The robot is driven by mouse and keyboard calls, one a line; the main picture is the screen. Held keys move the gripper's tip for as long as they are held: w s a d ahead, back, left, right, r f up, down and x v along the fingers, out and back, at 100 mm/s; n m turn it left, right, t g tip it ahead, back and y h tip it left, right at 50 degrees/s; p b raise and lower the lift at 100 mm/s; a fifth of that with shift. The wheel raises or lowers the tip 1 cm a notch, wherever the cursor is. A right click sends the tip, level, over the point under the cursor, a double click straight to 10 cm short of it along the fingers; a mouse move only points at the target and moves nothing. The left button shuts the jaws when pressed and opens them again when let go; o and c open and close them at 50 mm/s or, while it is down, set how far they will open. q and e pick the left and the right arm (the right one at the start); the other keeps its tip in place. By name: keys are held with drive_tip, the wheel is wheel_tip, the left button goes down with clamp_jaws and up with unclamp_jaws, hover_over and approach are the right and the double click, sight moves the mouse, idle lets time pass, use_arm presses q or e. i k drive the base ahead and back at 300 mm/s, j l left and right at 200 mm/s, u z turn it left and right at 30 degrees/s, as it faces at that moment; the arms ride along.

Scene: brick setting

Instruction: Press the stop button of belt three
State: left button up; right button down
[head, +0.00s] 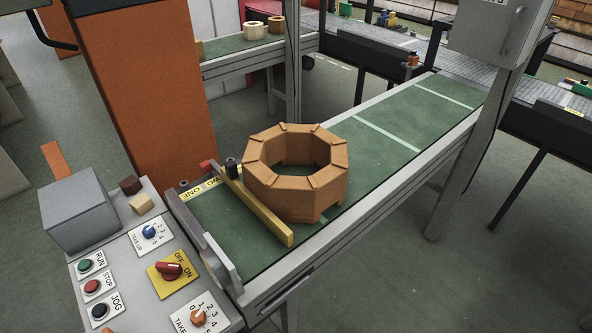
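A grey control panel (150,276) stands at the lower left, at the near end of a green belt (245,240). A column of three push buttons sits on its left side. The red button (92,286) has a STOP label, between the green RUN button (85,265) and the black JOG button (100,310). Nothing covers the red button. I cannot see a belt number on the panel. A yellow label (200,189) at the belt end is upside down and partly hidden; its visible word seems to be ONE.
The panel also holds a red OFF/ON switch (170,269), a blue knob (149,231), an orange knob (198,317) and a grey box (78,210). A brown octagonal ring (265,185) rests on the belt against a yellow bar (262,210). An orange column (140,90) rises behind.

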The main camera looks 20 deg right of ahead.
sight(91, 286)
drive_tip(key=u, duration=1.15)
